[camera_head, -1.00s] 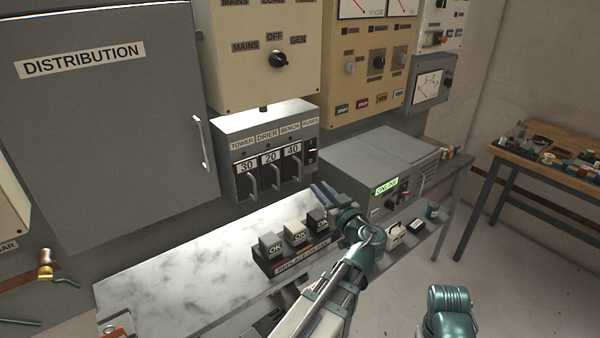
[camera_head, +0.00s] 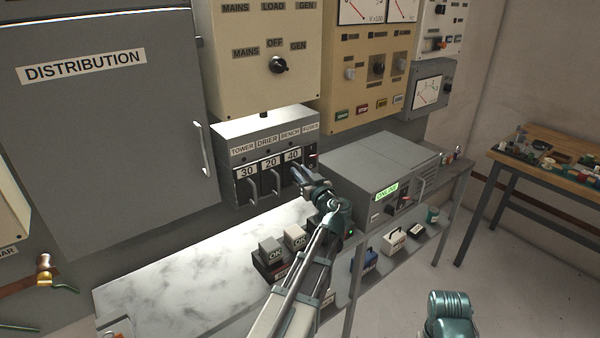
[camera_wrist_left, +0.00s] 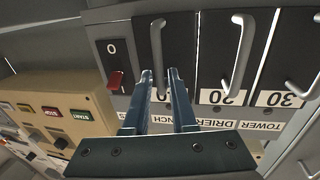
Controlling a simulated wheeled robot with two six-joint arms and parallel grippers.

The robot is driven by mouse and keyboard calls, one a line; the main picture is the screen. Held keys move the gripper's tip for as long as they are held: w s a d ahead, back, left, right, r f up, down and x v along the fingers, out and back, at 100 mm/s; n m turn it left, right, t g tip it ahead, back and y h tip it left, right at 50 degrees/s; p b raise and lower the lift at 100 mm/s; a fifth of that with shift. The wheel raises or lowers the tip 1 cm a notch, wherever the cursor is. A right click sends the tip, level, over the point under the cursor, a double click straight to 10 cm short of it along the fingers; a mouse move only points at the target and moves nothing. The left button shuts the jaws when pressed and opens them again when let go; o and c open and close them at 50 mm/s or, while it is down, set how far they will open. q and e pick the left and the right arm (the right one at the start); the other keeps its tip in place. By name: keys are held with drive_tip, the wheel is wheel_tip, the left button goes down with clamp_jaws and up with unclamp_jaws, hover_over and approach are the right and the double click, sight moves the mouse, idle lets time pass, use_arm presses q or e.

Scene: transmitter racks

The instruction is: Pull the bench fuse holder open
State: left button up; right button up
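The bench fuse holder (camera_head: 292,164) is a black front marked 40 under the BENCH label, third in the grey fuse box. My left gripper (camera_head: 298,173) is right at its front in the head view and hides part of its handle. In the left wrist view, the bench holder's grey bar handle (camera_wrist_left: 158,42) runs down between the two teal fingers of the left gripper (camera_wrist_left: 160,74). The fingers are apart, with small gaps to the handle; whether either touches it I cannot tell. My right gripper is not in view.
The drier holder (camera_head: 271,179) and tower holder (camera_head: 247,187) stand close on the left. A switch with a red lever (camera_wrist_left: 115,80) is on the other side. Below, block-shaped spares (camera_head: 270,250) stand on the marble bench (camera_head: 180,275). A grey generator-like cabinet (camera_head: 375,165) is at right.

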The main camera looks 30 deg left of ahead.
use_arm(q)
drive_tip(key=shift+w+a, duration=0.1)
drive_tip(key=shift+a, duration=0.15)
clamp_jaws()
idle(1.4)
